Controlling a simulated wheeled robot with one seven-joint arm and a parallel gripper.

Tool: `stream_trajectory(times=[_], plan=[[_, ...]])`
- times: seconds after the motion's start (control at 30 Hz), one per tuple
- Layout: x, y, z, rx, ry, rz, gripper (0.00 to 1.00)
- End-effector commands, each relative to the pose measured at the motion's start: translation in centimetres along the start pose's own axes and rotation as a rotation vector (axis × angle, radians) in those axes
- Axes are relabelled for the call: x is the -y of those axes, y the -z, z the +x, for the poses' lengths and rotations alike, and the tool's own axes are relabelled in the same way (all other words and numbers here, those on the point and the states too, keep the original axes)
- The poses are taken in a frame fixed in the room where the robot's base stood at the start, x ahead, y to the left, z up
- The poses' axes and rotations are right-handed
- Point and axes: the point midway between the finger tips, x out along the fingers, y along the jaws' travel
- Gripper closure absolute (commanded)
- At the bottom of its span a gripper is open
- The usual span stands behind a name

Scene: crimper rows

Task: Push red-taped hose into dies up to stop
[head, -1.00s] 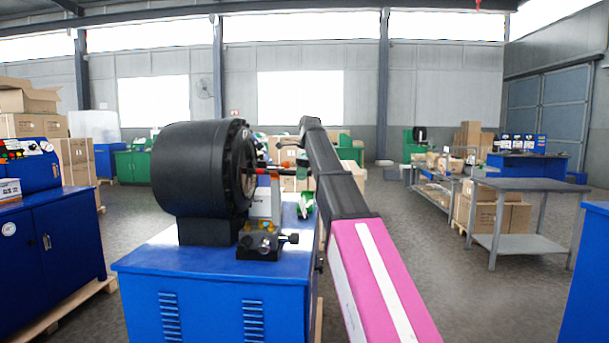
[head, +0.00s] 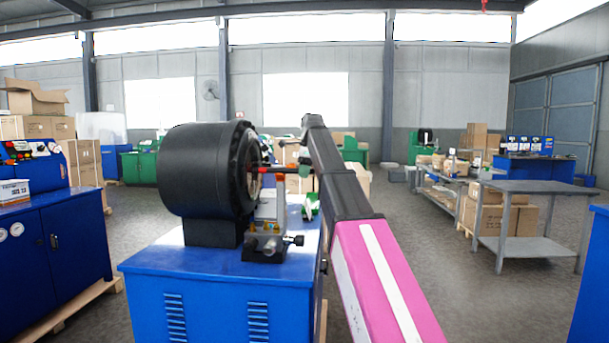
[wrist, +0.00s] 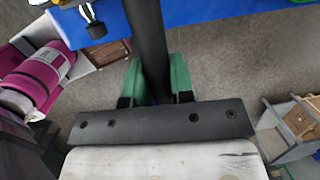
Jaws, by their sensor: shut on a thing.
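The black crimper (head: 205,175) stands on a blue cabinet, its round die opening (head: 252,168) facing right. The red-taped hose (head: 271,170) lies roughly level at that opening, its red part showing between the dies and my gripper. My gripper (head: 304,168) is to the right of the crimper, partly hidden by my arm. In the wrist view its green fingers (wrist: 155,82) are shut on the black hose (wrist: 147,35), which runs up out of the picture. The hose's tip is hidden from view, so I cannot tell how deep it sits or see the stop.
A metal fixture with black knobs (head: 266,240) stands on the blue cabinet (head: 215,300) just below the hose. A blue cabinet (head: 60,240) stands at left and a grey table (head: 530,190) at right. The floor between the crimper and the grey table is open.

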Motion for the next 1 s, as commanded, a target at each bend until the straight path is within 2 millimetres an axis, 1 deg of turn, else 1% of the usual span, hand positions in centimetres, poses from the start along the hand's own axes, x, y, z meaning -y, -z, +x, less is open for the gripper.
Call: stream_trajectory(times=[0.5,0.83,0.87,0.9,0.93,1.0], plan=[[0.1,-0.2,-1.3,-0.011,-0.001,-0.001,1.0],[0.2,-0.3,-1.5,-0.011,0.0,-0.001,1.0],[0.2,-0.3,-1.5,-0.011,0.0,-0.001,0.68],[0.2,-0.3,-1.5,-0.011,0.0,-0.001,0.55],[0.2,-0.3,-1.5,-0.012,0.0,-0.001,0.48],[0.1,-0.3,-1.5,-0.012,0.0,-0.001,0.48]])
